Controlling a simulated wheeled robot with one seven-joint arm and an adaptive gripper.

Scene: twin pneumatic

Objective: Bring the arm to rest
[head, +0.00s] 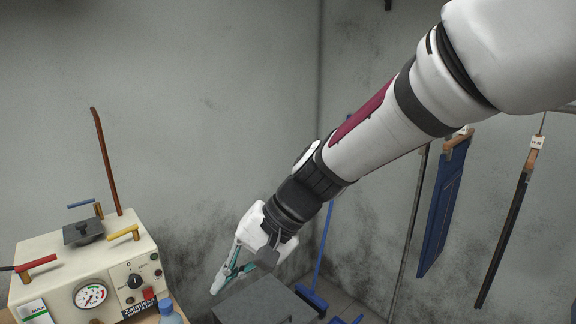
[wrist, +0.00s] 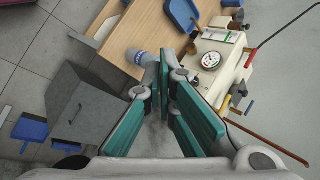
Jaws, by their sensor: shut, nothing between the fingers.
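My white arm (head: 375,130) reaches from the upper right down to the lower middle of the head view. My gripper (head: 222,284) hangs at its end, to the right of the cream machine and above a dark grey box. In the wrist view my gripper (wrist: 163,70) shows its long teal finger pads close together at the tips, shut with nothing between them. It is clear of the things around it, as far as the views show.
The cream machine (head: 115,262) with gauge and coloured handles stands on a wooden table (wrist: 128,50) beside a bottle (wrist: 138,57). A grey box (wrist: 88,100) and a blue dustpan (wrist: 32,128) are on the floor. A blue board (head: 444,215) hangs at the right wall.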

